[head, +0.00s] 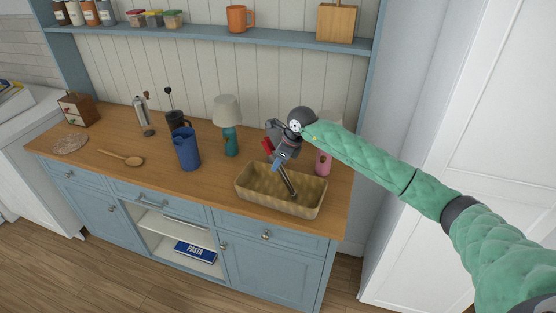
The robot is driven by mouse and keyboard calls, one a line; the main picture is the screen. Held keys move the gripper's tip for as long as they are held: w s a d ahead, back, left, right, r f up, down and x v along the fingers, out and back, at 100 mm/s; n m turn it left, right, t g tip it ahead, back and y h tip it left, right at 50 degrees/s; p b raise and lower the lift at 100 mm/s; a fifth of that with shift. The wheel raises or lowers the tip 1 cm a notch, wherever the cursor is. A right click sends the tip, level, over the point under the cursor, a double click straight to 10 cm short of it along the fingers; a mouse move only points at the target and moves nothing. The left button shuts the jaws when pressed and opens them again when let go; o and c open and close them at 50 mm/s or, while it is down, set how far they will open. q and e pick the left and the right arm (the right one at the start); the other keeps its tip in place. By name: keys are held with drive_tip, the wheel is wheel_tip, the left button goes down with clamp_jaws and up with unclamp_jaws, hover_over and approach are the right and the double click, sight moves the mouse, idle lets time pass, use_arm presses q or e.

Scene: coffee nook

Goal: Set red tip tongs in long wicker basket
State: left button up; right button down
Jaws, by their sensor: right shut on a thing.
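The long wicker basket (250,199) is a tan, open rectangular basket near the front right edge of the wooden counter. My right gripper (277,166) is above the basket's back side and is shut on the tongs. The tongs (287,183) are dark and slim and hang tilted from it, with their lower end down inside the basket opening. I cannot tell whether that end touches the basket floor. A red patch shows at the left of the gripper; I cannot tell whether it belongs to the tongs. My left gripper is not in view.
Behind the basket stand a teal lamp (230,139) and a pink bottle (323,163), partly hidden by my arm. A blue pitcher (187,148) is to the left. A wooden spoon (122,158) lies farther left. The counter's front left is clear.

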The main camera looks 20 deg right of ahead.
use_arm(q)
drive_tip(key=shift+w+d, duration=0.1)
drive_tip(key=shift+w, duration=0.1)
use_arm(e)
drive_tip(key=shift+f, duration=0.1)
drive_tip(key=c, duration=1.3)
unclamp_jaws()
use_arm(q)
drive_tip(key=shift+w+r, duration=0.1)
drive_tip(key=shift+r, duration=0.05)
use_arm(e)
drive_tip(key=shift+d+r+b, duration=0.2)
drive_tip(key=shift+r+b, duration=0.2)
drive_tip(key=b+v, duration=0.3)
drive_tip(key=v, duration=0.2)
drive_tip(key=shift+r, duration=0.1)
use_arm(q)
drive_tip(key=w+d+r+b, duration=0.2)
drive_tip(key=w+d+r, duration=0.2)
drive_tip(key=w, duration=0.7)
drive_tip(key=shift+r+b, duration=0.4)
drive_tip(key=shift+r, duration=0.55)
use_arm(e)
drive_tip(key=v, duration=0.6)
